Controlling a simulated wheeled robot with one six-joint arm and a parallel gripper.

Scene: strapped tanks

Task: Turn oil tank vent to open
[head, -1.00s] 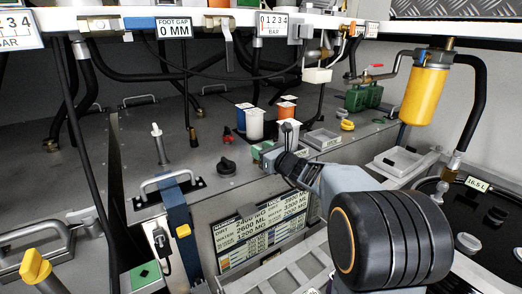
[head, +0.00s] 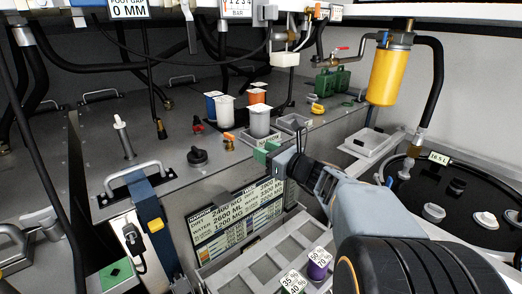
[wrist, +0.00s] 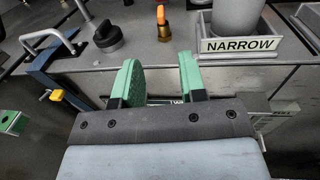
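No label naming the oil tank vent is readable. A small brass valve with an orange handle (head: 229,140) stands on the grey tank top (head: 165,190); it also shows upright in the wrist view (wrist: 162,22), ahead of the fingers. A red-handled valve (head: 197,126) stands behind it. A black round knob (head: 197,156) sits to its left, and also shows in the wrist view (wrist: 107,36). My gripper (head: 265,155) has green fingers. In the wrist view they stand apart and empty (wrist: 161,80), short of the orange-handled valve and touching nothing visible.
Several cups (head: 259,121) stand behind my gripper; one sits in a holder labelled NARROW (wrist: 240,45). A compartment tray (head: 255,250) with small jars is below. Hoses and a shelf edge hang above.

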